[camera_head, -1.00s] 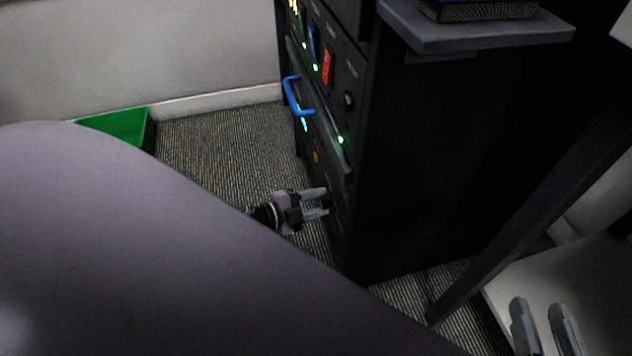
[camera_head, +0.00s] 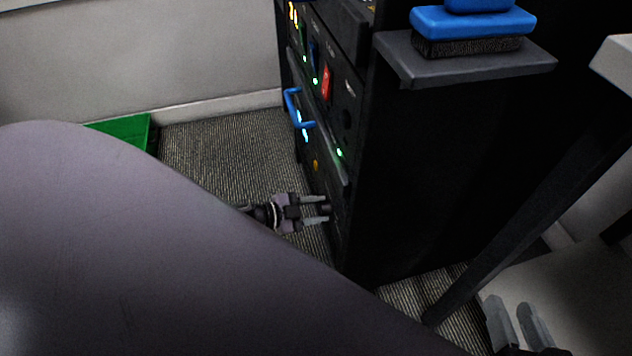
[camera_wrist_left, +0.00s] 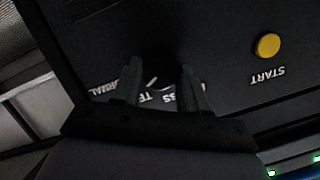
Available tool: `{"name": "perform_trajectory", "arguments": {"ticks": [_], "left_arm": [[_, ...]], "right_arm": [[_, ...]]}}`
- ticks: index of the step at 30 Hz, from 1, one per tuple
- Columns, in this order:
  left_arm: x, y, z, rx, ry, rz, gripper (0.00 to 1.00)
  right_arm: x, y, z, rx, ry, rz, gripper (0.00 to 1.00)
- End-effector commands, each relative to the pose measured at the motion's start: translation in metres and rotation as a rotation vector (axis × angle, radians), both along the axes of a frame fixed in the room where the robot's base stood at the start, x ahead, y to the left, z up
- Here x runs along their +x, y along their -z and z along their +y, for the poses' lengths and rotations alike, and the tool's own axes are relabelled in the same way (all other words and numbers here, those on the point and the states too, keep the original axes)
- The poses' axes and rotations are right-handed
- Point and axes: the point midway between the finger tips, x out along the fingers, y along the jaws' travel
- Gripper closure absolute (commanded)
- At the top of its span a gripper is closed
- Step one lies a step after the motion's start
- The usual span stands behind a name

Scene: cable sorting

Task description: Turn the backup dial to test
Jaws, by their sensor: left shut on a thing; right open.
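The backup dial (camera_wrist_left: 165,62) is a dark knob low on the black rack's front, in the left wrist view. Upside-down lettering lies around it, with parts like "RMAL", "TE" and "SS" showing; the fingers hide the rest. A pale mark shows near the knob's lower edge, but I cannot tell exactly which label it points to. My left gripper (camera_wrist_left: 161,78) is shut on the dial, one finger on each side. In the head view the left gripper (camera_head: 322,211) is at the rack's lower front. My right gripper (camera_head: 519,322) is open and empty at bottom right.
A yellow START button (camera_wrist_left: 267,45) is beside the dial. Higher on the rack are a blue handle (camera_head: 294,108) and a red switch (camera_head: 326,83). A blue brush (camera_head: 470,25) lies on a side shelf (camera_head: 480,66). A green bin (camera_head: 125,131) stands by the wall.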

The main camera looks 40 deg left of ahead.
Motion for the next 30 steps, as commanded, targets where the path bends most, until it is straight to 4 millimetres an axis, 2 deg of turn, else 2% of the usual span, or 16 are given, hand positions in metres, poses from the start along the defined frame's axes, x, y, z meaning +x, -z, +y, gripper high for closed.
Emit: {"name": "perform_trajectory", "arguments": {"ticks": [13, 30], "left_arm": [[0.0003, 0.0007, 0.0021, -0.2, 0.001, 0.174, 0.87], [-0.0001, 0.001, 0.0021, -0.242, 0.001, 0.21, 0.88]], "right_arm": [[0.0, 0.001, 0.0021, 0.011, -0.004, 0.017, 0.57], [0.0001, 0.0007, 0.0018, 0.01, -0.004, 0.015, 0.57]]}}
